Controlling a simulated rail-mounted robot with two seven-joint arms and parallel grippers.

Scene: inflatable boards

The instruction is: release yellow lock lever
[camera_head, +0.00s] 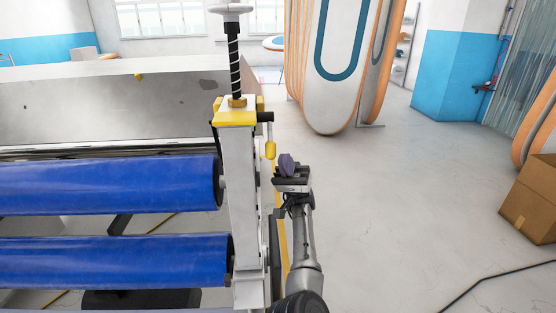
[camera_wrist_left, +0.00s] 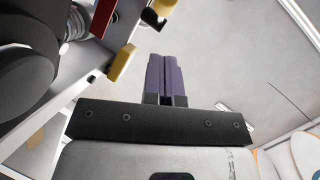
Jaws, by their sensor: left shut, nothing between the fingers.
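The yellow lock lever (camera_head: 270,149) hangs down from a black pivot on the right side of the yellow cap (camera_head: 236,117) on the white post. My left gripper (camera_head: 287,164) is just right of and slightly below the lever in the head view. Its purple fingers are shut with nothing between them. In the left wrist view the closed fingers (camera_wrist_left: 167,74) point up the picture. A yellow block (camera_wrist_left: 122,63), which looks like the lever's handle, is left of them with a visible gap. My right gripper is not in view.
Two blue rollers (camera_head: 105,185) lie left of the white post (camera_head: 240,180). A threaded spindle with a handwheel (camera_head: 231,10) rises above the cap. Inflatable boards (camera_head: 335,60) stand behind. A cardboard box (camera_head: 530,200) is at the right. The floor right of my gripper is open.

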